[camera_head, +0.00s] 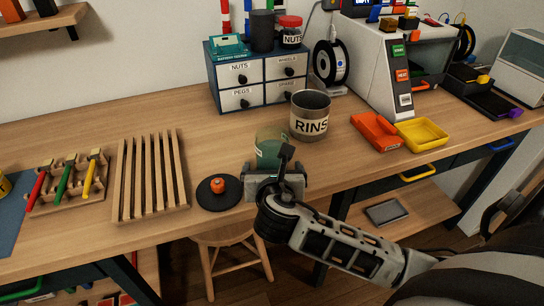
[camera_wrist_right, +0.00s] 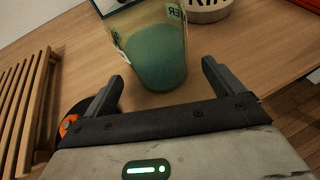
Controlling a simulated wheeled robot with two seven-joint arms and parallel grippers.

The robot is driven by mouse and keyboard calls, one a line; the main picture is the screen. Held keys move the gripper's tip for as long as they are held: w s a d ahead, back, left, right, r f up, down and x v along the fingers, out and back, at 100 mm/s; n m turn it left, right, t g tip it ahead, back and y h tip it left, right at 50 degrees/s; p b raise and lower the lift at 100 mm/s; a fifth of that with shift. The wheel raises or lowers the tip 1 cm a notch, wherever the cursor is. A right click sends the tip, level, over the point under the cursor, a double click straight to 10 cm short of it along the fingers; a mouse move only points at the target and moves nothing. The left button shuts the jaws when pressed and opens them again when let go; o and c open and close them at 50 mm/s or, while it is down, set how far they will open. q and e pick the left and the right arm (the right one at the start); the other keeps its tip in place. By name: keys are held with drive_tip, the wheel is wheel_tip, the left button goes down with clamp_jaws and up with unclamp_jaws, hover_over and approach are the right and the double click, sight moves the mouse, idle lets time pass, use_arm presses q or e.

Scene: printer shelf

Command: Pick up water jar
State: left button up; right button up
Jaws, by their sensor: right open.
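The water jar (camera_head: 270,145) is a greenish see-through jar standing upright on the wooden table. In the head view my right gripper hides its lower part. The jar also shows in the right wrist view (camera_wrist_right: 155,50), with part of a label reading "TER" mirrored. My right gripper (camera_head: 275,180) is open, just in front of the jar on the near side. In the wrist view its two fingers (camera_wrist_right: 162,82) point toward the jar, spread wider than its base, and they do not appear to touch it. My left gripper is not in view.
A grey pot labelled "RINS" (camera_head: 310,117) stands close behind the jar to the right. A black round pad with an orange knob (camera_head: 218,186) lies left of the gripper. A slatted wooden rack (camera_head: 150,175) is farther left. Orange (camera_head: 375,131) and yellow (camera_head: 422,134) trays lie right.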

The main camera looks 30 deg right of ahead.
drive_tip(key=x, duration=0.5)
drive_tip(key=shift+w+r, duration=0.1)
drive_tip(key=shift+r, duration=0.05)
drive_tip(key=c, duration=1.2)
drive_tip(key=shift+r, duration=0.1)
drive_tip(key=shift+c, duration=0.8)
